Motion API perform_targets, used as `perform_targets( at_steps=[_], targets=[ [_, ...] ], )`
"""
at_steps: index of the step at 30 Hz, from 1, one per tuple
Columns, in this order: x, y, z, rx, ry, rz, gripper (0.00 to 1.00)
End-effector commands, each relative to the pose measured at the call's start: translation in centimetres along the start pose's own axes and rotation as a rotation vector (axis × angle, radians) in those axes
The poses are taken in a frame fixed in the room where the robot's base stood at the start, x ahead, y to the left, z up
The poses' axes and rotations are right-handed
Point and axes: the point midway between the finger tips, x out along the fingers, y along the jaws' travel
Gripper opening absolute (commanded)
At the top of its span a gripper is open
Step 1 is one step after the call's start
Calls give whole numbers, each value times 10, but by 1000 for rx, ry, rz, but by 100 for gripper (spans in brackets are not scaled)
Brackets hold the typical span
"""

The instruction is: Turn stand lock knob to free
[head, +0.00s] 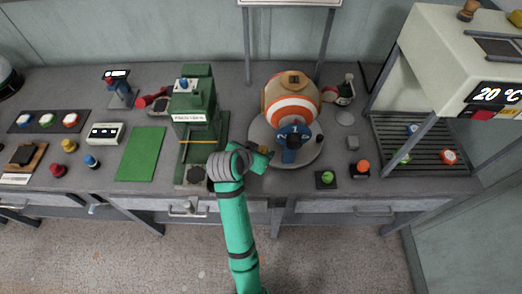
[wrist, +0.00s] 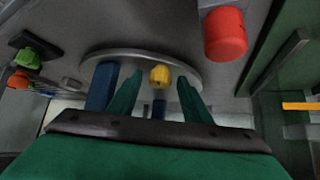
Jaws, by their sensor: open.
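A round grey stand (head: 313,153) holds a large orange, white and tan ball (head: 291,97), with a blue part (head: 291,143) at its front. In the wrist view the stand's round plate (wrist: 100,58) lies ahead, with a yellow knob (wrist: 160,75) at its near edge. I take this for the lock knob; its marking is not legible. My gripper (wrist: 159,80) is open, one green finger on each side of the knob in the picture. I see no contact, and cannot tell the exact depth. In the head view my gripper (head: 264,156) is at the stand's front left, and the knob is hidden.
A green press (head: 195,120) stands close left of my gripper. A red cylinder (wrist: 225,34) is near at upper right in the wrist view. A green mat (head: 141,153) lies left.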

Motion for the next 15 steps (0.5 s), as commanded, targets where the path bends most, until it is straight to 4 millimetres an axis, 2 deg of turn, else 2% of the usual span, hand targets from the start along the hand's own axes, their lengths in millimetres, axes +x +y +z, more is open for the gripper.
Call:
perform_targets(
  at_steps=[5,6,11,15],
  targets=[
    [0,0,0,0,0,0,45],
    [0,0,0,0,0,0,42],
    [0,0,0,0,0,0,4],
    [0,0,0,-4,0,-3,3]
  ],
)
